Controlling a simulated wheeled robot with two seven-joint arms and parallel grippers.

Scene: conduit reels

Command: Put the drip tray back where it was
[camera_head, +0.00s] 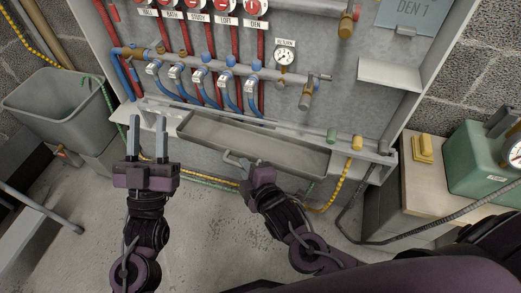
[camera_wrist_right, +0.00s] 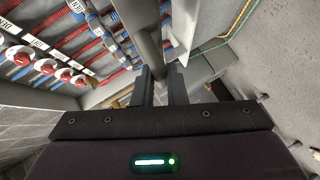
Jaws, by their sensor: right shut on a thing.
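The drip tray (camera_head: 215,137) is a long, shallow grey metal tray. In the head view it lies along the cabinet's lower edge, below the row of blue and red pipes, tilted down to the right in the picture. I cannot tell whether it rests on the ledge or is held clear. My right gripper (camera_head: 246,168) is shut on the tray's front handle (camera_head: 233,158). In the right wrist view the fingers (camera_wrist_right: 160,85) stand at a grey bar, and the palm hides the rest. My left gripper (camera_head: 148,140) is open and empty, left of the tray.
A grey bin (camera_head: 58,105) stands at the left. A bench (camera_head: 425,183) with a yellow block (camera_head: 424,149) and a green gauge machine (camera_head: 478,165) stands at the right. A pressure gauge (camera_head: 284,57) and valves hang above the tray. Hoses trail below; the floor in front is bare.

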